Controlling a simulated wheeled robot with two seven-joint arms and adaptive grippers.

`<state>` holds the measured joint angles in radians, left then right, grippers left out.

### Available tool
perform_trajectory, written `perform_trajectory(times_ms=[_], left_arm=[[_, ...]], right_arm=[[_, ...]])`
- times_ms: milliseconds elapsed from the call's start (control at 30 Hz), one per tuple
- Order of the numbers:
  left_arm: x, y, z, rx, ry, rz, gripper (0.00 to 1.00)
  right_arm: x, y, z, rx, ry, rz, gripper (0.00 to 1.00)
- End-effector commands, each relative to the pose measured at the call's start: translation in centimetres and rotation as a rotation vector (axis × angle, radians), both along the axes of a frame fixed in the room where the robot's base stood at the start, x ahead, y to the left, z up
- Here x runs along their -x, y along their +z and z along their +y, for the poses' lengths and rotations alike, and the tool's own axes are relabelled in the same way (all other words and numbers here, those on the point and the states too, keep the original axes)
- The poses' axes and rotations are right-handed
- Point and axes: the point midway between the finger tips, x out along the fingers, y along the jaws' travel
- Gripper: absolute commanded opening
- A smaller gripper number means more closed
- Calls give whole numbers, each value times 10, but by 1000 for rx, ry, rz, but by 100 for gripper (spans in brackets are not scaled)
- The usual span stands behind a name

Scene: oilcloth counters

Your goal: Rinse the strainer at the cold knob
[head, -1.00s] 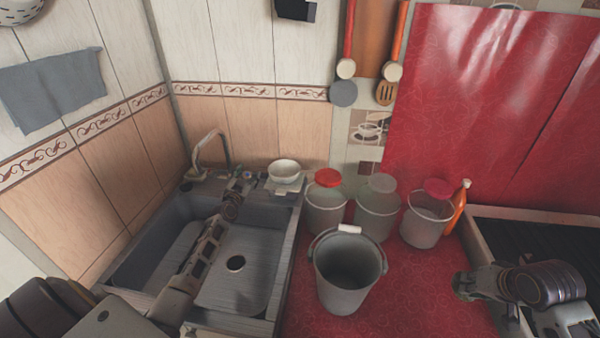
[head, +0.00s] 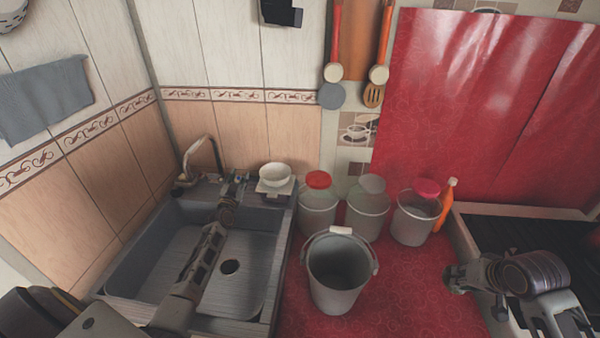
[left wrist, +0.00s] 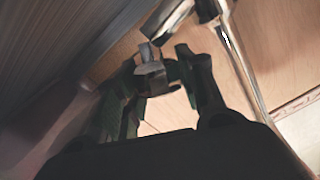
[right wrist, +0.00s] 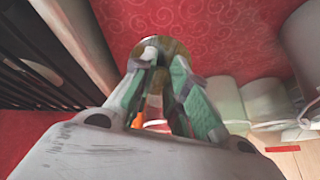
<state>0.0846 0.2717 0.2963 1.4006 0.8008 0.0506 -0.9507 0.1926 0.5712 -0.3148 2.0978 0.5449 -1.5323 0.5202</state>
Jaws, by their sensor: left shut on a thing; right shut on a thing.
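My left gripper (head: 237,178) is at the back of the sink, right of the tap (head: 202,153). In the left wrist view its fingers close around a small grey knob (left wrist: 150,77) beside the chrome tap pipe (left wrist: 240,65). No hot or cold mark is readable. My right gripper (head: 454,277) is above the red counter, left of the dark grate. In the right wrist view its fingers are shut on a round, brownish-rimmed thing (right wrist: 178,50), partly hidden by them; it may be the strainer, but I cannot tell for sure.
The grey sink basin (head: 258,262) is empty, under my left arm. A white bowl (head: 275,171) stands behind it. An open bucket (head: 337,292) stands right of the sink, with several lidded pails behind. An orange bottle (head: 446,203) stands beside the dark grate (head: 520,238). Front red counter (head: 400,310) is clear.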

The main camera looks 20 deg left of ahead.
Motion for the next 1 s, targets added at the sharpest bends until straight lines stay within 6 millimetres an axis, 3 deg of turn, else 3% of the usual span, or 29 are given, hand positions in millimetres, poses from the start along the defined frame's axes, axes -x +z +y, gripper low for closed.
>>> perform_trajectory(times_ms=[500, 1000], left_arm=[[0, 1, -1, 28, 136, -77, 15], [0, 0, -2, 31, 164, -96, 15]], right_arm=[[0, 22, 0, 0, 0, 0, 0], [0, 24, 0, 0, 0, 0, 0]])
